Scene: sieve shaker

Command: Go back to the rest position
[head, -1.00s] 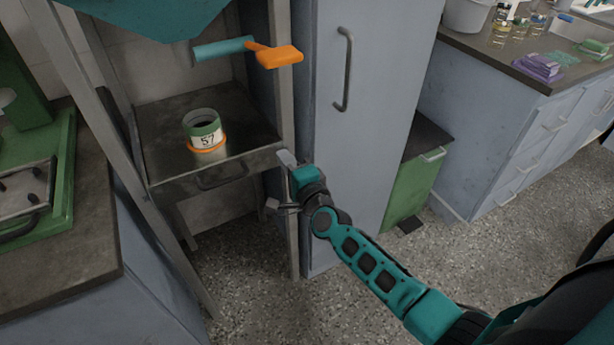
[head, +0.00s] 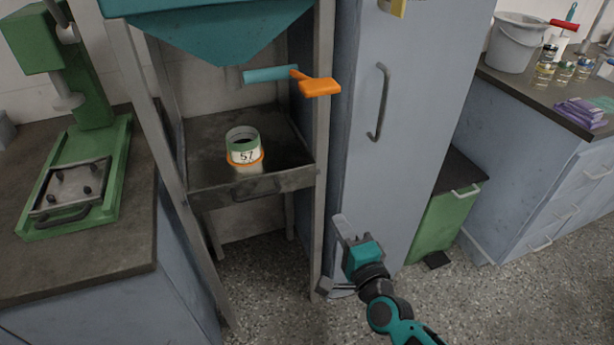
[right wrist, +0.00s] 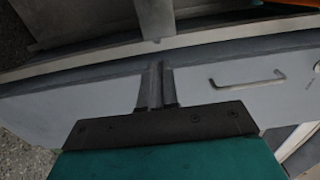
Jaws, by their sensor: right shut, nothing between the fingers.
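My right gripper (head: 343,236) is in the lower middle of the head view, in front of the tall blue-grey cabinet and just right of the shelf frame's front leg. Its teal and black arm comes in from the bottom right. In the right wrist view its two fingers (right wrist: 156,84) are together, with nothing between them. My left gripper is not in view.
A steel shelf frame (head: 205,198) holds a cup marked 57 (head: 244,147) under a teal hopper with an orange-handled lever (head: 319,87). The tall cabinet (head: 405,110) stands right of it. A green press (head: 85,170) is left. Open floor (head: 440,305) lies lower right.

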